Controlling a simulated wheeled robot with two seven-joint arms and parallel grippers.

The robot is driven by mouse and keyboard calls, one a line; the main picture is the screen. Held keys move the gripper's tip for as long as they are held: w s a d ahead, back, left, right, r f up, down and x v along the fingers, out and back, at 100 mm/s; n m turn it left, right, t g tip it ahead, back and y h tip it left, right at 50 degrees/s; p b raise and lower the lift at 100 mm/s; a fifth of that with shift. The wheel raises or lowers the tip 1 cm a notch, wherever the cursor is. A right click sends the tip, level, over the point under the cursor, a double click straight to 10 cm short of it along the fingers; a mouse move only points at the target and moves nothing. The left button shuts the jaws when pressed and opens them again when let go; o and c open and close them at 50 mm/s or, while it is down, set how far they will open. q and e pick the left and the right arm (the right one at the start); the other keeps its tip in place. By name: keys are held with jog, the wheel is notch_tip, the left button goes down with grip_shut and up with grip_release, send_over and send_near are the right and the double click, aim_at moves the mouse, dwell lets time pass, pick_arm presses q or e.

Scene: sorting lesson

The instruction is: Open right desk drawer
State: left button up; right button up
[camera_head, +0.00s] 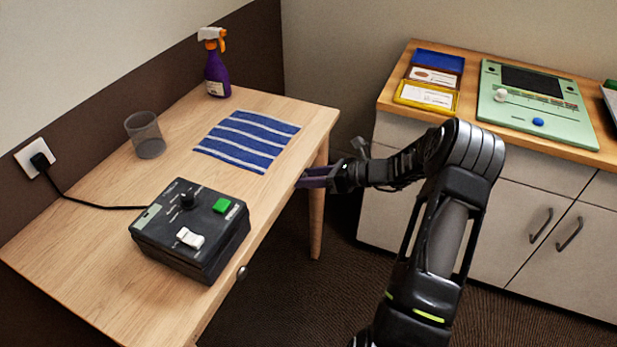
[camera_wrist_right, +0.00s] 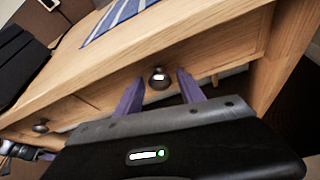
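The wooden desk (camera_head: 120,205) stands at the left in the head view. Its right drawer (camera_wrist_right: 200,72) shows in the wrist view, with its front flush with the desk. The right drawer's round metal knob (camera_wrist_right: 159,78) sits between the two purple fingers of my right gripper (camera_wrist_right: 158,88). The fingers are apart, with gaps on both sides of the knob. In the head view my right gripper (camera_head: 312,178) is at the desk's front edge, and the right knob is hidden there.
Another knob (camera_head: 242,272) is on the desk front. A black device (camera_head: 190,230), a striped cloth (camera_head: 247,140), a clear cup (camera_head: 146,135) and a purple spray bottle (camera_head: 216,75) stand or lie on the desk. A cabinet (camera_head: 480,200) stands at the right, with floor between.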

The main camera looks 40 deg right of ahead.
grip_shut()
dwell(1.1)
